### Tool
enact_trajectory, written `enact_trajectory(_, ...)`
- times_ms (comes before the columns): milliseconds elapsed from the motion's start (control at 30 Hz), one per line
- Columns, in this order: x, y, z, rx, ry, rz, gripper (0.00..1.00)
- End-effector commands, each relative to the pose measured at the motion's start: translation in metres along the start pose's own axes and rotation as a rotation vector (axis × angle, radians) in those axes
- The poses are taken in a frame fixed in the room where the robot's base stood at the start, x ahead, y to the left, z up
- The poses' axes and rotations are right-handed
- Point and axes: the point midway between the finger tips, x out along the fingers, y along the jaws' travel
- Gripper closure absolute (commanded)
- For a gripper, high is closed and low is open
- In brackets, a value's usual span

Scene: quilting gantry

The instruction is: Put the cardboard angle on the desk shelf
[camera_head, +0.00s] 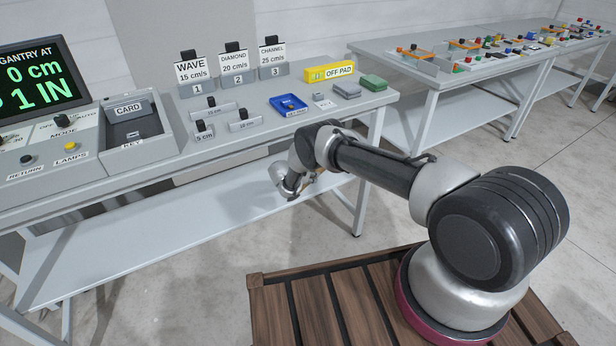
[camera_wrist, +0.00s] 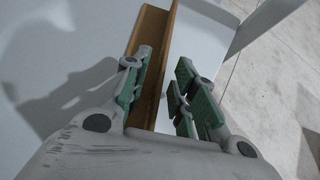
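The cardboard angle (camera_wrist: 148,42) is a long brown folded strip in the wrist view, running from the top edge down between my fingers. My gripper (camera_wrist: 160,88) is open around it. The left finger is close against the angle or touching it; a pale gap separates the angle from the right finger. I cannot tell whether it rests on the surface below. In the head view my gripper (camera_head: 288,190) is low, in front of the desk and over its lower shelf (camera_head: 130,250). Only a small brown bit shows there, mostly hidden by my arm.
The desk top holds a control panel with a card slot (camera_head: 127,108), numbered card stands, a blue tray (camera_head: 289,104), a yellow OFF PAD block (camera_head: 330,71) and grey and green blocks. Desk legs stand near my arm. A second table (camera_head: 480,75) with small parts is behind.

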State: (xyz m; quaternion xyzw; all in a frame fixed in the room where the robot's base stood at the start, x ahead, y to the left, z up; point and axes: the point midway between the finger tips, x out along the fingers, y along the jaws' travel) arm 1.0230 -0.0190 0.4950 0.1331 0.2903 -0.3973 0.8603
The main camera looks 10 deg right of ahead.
Motion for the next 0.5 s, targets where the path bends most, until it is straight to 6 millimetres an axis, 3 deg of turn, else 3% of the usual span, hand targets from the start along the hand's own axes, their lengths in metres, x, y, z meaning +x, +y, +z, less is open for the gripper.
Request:
enact_trajectory(167,-0.023,0.002,0.001,-0.004,0.0,0.002,0.73)
enact_trajectory(500,-0.097,0.001,0.002,-0.002,0.0,0.003,0.73)
